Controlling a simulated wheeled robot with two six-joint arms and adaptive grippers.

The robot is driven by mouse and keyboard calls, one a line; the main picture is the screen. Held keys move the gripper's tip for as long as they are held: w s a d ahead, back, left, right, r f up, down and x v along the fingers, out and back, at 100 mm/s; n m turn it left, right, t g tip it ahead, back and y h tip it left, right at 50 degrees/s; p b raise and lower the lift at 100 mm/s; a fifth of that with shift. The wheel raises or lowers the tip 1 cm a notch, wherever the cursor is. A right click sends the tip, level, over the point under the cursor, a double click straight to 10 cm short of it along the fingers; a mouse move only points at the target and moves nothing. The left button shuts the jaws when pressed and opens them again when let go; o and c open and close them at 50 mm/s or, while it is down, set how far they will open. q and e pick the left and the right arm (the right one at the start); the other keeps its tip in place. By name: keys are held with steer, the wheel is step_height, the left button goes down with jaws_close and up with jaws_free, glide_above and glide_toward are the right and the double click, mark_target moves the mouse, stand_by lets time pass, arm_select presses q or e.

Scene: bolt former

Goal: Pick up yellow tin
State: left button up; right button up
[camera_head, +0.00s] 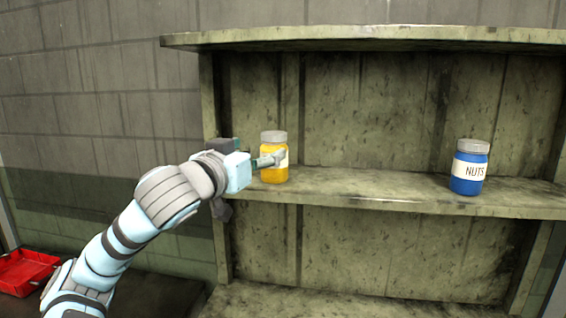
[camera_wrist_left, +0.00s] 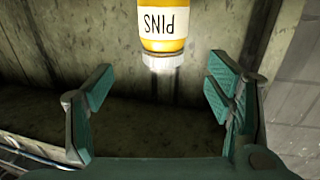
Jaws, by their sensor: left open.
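The yellow tin (camera_head: 274,172) stands upright on the middle shelf, near its left end, with a grey lid and a white label. My left gripper (camera_head: 262,160) is at the tin, and a finger crosses in front of its label in the head view. In the left wrist view the tin (camera_wrist_left: 162,25) appears upside down, its label reading "PINS". There the left gripper (camera_wrist_left: 160,95) is open, with its two green-padded fingers apart and nothing between them. The tin lies beyond the fingertips, roughly centred between them. My right gripper is not in view.
A blue tin labelled "NUTS" (camera_head: 470,170) stands on the same shelf (camera_head: 380,191) to the right. An upper board (camera_head: 380,38) hangs above. A red tray (camera_head: 25,272) is at the lower left. The shelf between the tins is clear.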

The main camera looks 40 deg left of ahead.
mark_target(268, 141)
arm_select(q)
steer(key=w+a+p, duration=0.1)
steer(key=w+r, duration=0.1)
steer(key=shift+w+a+r+p, duration=0.1)
steer(key=shift+w+a+p, duration=0.25)
steer(key=shift+p, duration=0.05)
steer(key=p+x, duration=0.1)
steer(key=x, duration=0.1)
steer(key=p+x, duration=0.1)
steer(key=x, duration=0.1)
steer(key=p+x, duration=0.1)
steer(key=x, duration=0.1)
steer(key=shift+w+d, duration=0.25)
steer(key=shift+w, duration=0.15)
steer(key=shift+w+a, duration=0.1)
steer(key=shift+w, duration=0.25)
steer(key=shift+s+f, duration=0.15)
steer(key=shift+f, duration=0.05)
steer(key=shift+s, duration=0.1)
steer(key=shift+c, duration=1.3)
jaws_close()
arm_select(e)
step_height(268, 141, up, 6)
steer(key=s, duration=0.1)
